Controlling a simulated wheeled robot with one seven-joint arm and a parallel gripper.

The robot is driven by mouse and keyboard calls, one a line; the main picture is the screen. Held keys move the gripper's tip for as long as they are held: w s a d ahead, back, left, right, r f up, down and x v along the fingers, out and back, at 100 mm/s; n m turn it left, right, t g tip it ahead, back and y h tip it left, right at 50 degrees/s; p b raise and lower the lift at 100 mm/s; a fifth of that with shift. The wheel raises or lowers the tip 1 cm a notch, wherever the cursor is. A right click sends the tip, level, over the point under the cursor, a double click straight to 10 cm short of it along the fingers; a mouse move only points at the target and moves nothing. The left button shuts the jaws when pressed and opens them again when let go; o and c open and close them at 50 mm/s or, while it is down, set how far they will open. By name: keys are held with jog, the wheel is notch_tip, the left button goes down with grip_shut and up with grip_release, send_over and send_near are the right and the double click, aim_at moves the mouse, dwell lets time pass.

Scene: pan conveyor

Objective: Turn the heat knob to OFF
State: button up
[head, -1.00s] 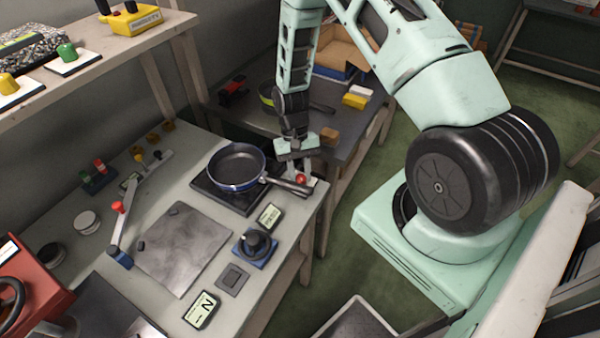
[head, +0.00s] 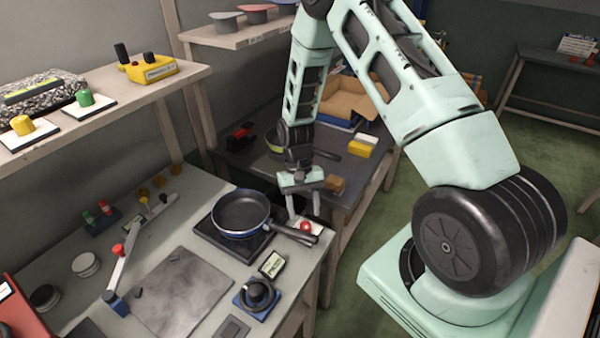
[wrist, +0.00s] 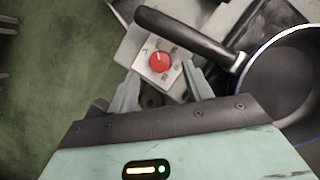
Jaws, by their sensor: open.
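The heat knob (head: 306,226) is a round red knob on a white plate at the table's right edge, beside the pan handle. In the wrist view the red knob (wrist: 160,62) has a pale pointer mark near its top and small labels around it, too small to read. My gripper (head: 305,210) is open and empty, pointing down just behind and above the knob. In the wrist view its two fingers (wrist: 160,80) stand apart on either side of the plate's near part, with the knob slightly beyond them. They do not appear to touch it.
A blue-rimmed pan (head: 241,212) sits on a black burner (head: 207,232), its handle (head: 297,234) reaching close past the knob. A small display (head: 271,264) and a black dial on a blue base (head: 257,296) stand nearer. A grey sheet (head: 180,293) lies left.

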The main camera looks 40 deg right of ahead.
jog(key=b+v, duration=0.2)
jog(key=v, duration=1.1)
jog(key=shift+r, duration=0.3)
jog(key=shift+w, duration=0.1)
jog(key=s+a+r+n+t+h, duration=0.1)
jog(key=s+a+r+n, duration=0.25)
jog(key=a, duration=0.55)
jog(key=s+a+r+n+t, duration=0.1)
jog(key=s+a+r+n, duration=0.3)
jog(key=a, duration=0.5)
jog(key=s+a+r+n+t, duration=0.1)
jog(key=s+a+n, duration=0.1)
jog(key=s, duration=0.6)
jog(key=s+a+r+n+t, duration=0.1)
jog(key=s+a+n, duration=0.2)
jog(key=s, duration=0.6)
jog(key=shift+a+r, duration=0.35)
jog(key=shift+a, duration=0.75)
